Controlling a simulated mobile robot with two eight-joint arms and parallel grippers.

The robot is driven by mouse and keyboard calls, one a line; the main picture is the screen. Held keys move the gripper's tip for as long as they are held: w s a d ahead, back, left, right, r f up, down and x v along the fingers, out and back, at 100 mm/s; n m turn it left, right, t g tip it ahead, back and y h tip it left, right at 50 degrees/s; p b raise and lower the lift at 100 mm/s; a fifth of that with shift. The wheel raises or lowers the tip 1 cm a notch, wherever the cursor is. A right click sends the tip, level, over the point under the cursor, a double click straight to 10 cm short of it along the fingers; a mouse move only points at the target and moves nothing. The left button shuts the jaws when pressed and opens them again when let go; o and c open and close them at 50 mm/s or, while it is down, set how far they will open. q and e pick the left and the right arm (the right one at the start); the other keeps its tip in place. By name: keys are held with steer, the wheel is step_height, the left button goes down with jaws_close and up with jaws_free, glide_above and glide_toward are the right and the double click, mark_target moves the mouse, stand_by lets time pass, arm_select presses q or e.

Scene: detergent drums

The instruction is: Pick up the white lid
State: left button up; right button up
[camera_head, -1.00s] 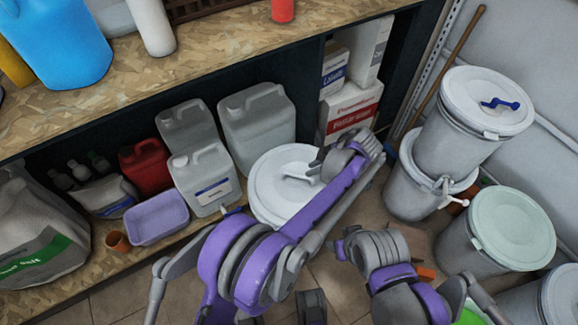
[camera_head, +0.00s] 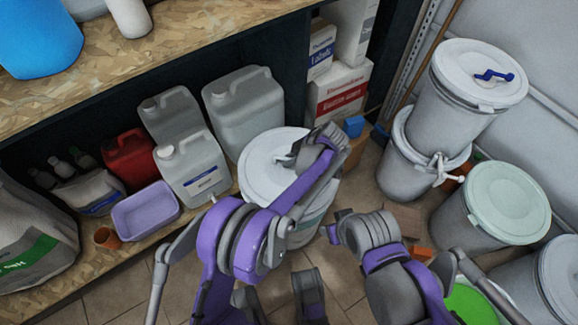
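A white lid (camera_head: 262,172) sits on a light drum (camera_head: 308,226) in the middle of the view, at the front of the lower shelf. My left gripper (camera_head: 290,158) is over the lid's right part and hides the spot where its handle showed earlier. Whether its fingers touch or enclose the handle cannot be seen. My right gripper (camera_head: 335,226) is lower and to the right, in front of the drum and apart from the lid. Its fingers are too hidden to judge.
Grey canisters (camera_head: 243,110) stand close behind and left of the lid. White cartons (camera_head: 338,92) are behind it. Stacked buckets (camera_head: 462,105) and a pale-green-lidded bucket (camera_head: 505,205) stand at the right. A lilac tub (camera_head: 146,211) is at the left. The wooden shelf (camera_head: 200,45) overhangs the canisters.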

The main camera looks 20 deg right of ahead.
arm_select(q)
jaws_close()
stand_by(1.4)
